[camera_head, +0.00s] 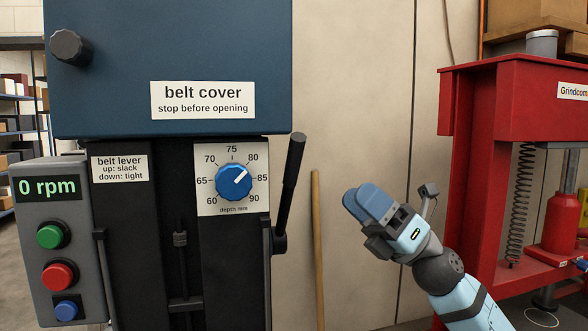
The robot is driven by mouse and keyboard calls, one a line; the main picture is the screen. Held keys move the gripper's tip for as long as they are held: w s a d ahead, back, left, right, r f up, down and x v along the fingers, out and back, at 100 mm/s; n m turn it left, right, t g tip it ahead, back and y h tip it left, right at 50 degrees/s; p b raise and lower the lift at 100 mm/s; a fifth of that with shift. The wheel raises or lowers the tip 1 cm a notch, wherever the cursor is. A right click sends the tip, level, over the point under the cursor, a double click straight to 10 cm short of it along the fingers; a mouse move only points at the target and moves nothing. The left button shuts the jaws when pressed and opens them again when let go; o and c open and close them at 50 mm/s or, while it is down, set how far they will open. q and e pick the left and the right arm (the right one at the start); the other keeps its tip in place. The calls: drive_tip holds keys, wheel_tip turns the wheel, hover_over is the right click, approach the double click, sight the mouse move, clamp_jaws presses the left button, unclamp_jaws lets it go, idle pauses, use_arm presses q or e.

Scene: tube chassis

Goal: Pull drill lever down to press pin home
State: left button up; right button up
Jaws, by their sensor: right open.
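The drill press stands at the left and centre, with a blue belt cover (110,85) on top. A black lever (289,180) with a thick grip rises from a pivot at the right side of the drill body, tilted slightly right at its top. My right gripper (365,204) is to the right of the lever, apart from it, with its blue fingers pointing up and left. It is open and I see nothing in it. The pin is not in view. My left gripper is not in view.
A depth dial (234,181) points between 80 and 85. The control box (50,235) reads 0 rpm and has green, red and blue buttons. A red press frame (470,160) stands at the right, near my right arm. A wooden pole (318,250) leans behind the lever.

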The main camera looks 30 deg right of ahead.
sight(294, 176)
drive_tip(key=s+d+r+n+g+h, duration=0.1)
drive_tip(key=s+r+n+g+h, duration=0.5)
drive_tip(key=n, duration=0.9)
drive_tip(key=shift+w+a+r+g+y+p, duration=0.1)
drive_tip(key=shift+w+a+g+y+p, duration=0.25)
drive_tip(key=shift+w+a+p, duration=0.9)
drive_tip(key=shift+w+a+r+g+y+p, duration=0.1)
drive_tip(key=shift+w+a+g+y+p, duration=0.25)
drive_tip(key=shift+w+a, duration=1.75)
drive_tip(key=shift+w+a+g+y+p, duration=0.2)
drive_tip(key=shift+w+a+g+p, duration=0.45)
drive_tip(key=shift+a, duration=1.85)
drive_tip(key=shift+w, duration=0.15)
drive_tip(key=shift+c, duration=0.3)
clamp_jaws()
